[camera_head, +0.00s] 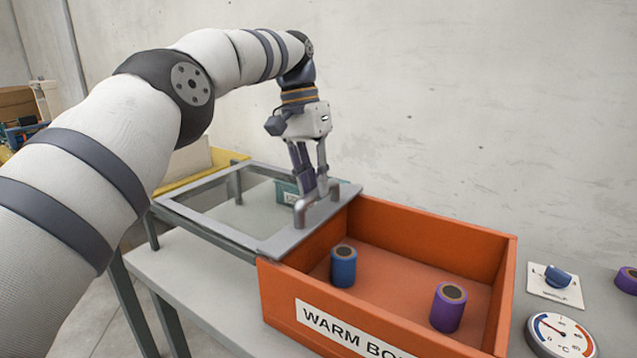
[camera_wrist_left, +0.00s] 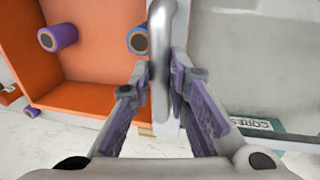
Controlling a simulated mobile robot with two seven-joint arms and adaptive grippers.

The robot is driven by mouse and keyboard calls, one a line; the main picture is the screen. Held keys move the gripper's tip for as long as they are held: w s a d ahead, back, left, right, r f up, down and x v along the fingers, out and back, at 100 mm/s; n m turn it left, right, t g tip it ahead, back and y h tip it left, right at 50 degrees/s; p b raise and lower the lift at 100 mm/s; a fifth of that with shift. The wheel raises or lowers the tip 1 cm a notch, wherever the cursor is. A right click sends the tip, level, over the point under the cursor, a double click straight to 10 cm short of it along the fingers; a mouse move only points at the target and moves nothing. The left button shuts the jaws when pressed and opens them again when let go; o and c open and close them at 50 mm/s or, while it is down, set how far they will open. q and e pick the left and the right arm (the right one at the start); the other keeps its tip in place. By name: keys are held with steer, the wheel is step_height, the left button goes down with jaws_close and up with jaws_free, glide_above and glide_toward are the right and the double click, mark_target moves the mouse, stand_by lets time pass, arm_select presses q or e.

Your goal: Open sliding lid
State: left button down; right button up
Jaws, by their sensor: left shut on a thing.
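The sliding lid (camera_head: 275,242) is a grey plate. Its right part lies over the left end of the orange box (camera_head: 390,328), labelled "WARM BO…", and most of the box top is uncovered. A metal bar handle (camera_head: 301,212) stands on the lid. My left gripper (camera_head: 318,190) reaches down onto the handle; in the left wrist view its fingers (camera_wrist_left: 160,88) are closed on both sides of the handle (camera_wrist_left: 161,50). Inside the box are a blue spool (camera_head: 344,268) and a purple spool (camera_head: 448,309). My right gripper is in neither view.
A grey rail frame (camera_head: 208,233) extends left of the box. A teal bin (camera_head: 287,191) labelled "CORES" in the wrist view stands behind the lid.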

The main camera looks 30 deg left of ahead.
arm_select(q)
steer(key=shift+a, duration=0.2)
steer(key=c, duration=1.5)
jaws_free()
steer(key=shift+c, duration=0.2)
steer(key=shift+d, duration=0.1)
